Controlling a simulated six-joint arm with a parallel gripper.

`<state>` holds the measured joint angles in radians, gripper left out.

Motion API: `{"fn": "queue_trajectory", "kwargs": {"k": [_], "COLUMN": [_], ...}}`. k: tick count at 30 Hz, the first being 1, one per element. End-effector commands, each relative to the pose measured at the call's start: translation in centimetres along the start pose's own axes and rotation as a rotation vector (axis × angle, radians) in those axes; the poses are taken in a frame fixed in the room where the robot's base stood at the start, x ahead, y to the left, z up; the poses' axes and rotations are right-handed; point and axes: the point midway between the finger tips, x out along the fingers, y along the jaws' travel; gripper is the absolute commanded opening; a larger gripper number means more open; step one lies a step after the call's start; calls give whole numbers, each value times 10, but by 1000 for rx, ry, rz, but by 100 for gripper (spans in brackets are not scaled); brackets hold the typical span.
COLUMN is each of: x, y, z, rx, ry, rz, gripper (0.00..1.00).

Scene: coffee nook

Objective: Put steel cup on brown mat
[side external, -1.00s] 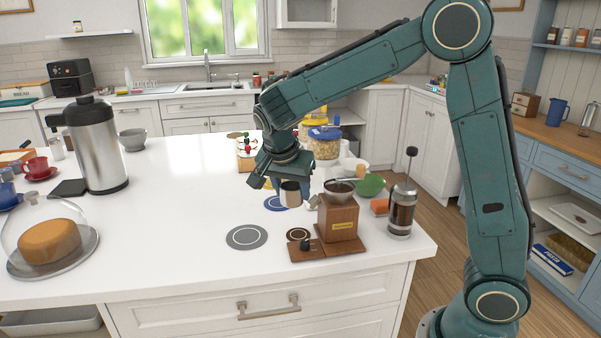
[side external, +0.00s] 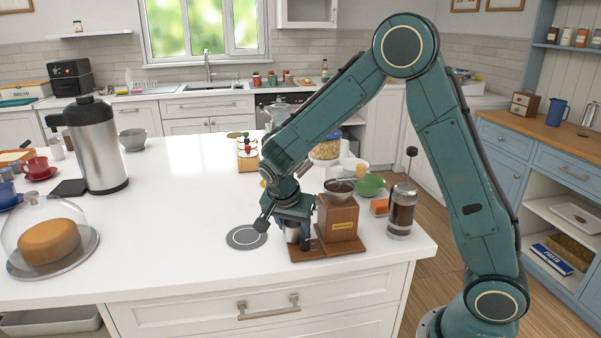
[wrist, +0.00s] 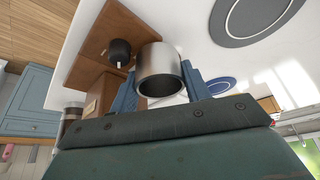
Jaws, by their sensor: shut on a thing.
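The steel cup (side external: 292,233) is held between the fingers of my gripper (side external: 287,226), low over the counter beside the wooden coffee grinder. In the wrist view the cup (wrist: 160,66) sits between the two blue fingers of my gripper (wrist: 159,86), its dark open mouth facing the camera. In the side view the cup looks about upright. It is over the spot where the brown mat showed earlier.
The coffee grinder (side external: 338,219) on its wooden base stands close at the right. A grey mat (side external: 246,237) lies just left; a blue mat (wrist: 218,85) shows in the wrist view. A French press (side external: 401,210) stands farther right.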

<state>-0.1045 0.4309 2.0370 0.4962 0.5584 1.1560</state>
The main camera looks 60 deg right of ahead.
Motion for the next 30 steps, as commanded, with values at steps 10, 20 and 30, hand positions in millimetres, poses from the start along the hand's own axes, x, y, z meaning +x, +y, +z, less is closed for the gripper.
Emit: {"fn": "queue_trajectory", "kwargs": {"k": [10,20,30], "x": [20,24,27], "y": [0,0,0], "z": [-27,-25,-24], "rx": [-2,0,0], "ry": [0,0,0], "rz": [2,0,0], "gripper": [26,26,56]}}
